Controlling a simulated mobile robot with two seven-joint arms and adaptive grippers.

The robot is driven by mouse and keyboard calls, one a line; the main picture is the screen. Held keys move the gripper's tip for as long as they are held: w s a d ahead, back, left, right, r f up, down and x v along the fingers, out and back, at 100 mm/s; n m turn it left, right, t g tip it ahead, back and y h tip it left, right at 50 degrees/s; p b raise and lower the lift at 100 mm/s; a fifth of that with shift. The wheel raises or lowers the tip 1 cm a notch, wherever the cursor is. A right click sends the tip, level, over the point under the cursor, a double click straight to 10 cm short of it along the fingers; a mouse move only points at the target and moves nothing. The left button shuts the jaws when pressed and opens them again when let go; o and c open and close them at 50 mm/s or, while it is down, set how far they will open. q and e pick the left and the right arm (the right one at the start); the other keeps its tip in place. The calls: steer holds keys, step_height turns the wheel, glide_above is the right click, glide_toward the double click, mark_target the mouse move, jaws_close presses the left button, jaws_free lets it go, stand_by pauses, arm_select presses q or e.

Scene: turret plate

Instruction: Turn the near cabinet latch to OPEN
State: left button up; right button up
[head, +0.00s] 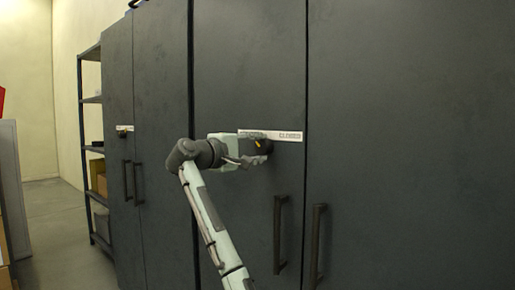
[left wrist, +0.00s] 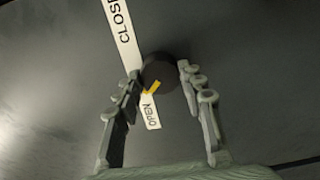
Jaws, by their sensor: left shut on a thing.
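The near cabinet latch is a dark round knob (left wrist: 160,68) with a yellow pointer mark (left wrist: 152,88). A white label strip (head: 290,136) runs behind it on the grey door. In the left wrist view, CLOSED is at the strip's upper end and OPEN at its lower end. The yellow mark points down-left there, toward the OPEN end. My left gripper (left wrist: 162,82) has one finger on each side of the knob and is shut on it. In the head view the gripper (head: 262,148) hides the OPEN word and most of the knob. My right gripper is in neither view.
Two vertical door handles (head: 280,235) (head: 319,245) stand out below the latch, right of my arm. A farther cabinet at left has its own latch label (head: 125,128) and handles. Beyond it is a shelf rack (head: 83,148).

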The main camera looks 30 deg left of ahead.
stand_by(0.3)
arm_select(q)
steer(key=o, duration=1.2)
steer(key=shift+c, duration=0.2)
steer(key=shift+s, duration=0.1)
steer(key=s, duration=1.1)
steer(key=shift+s+a, duration=0.4)
steer(key=shift+a, duration=0.05)
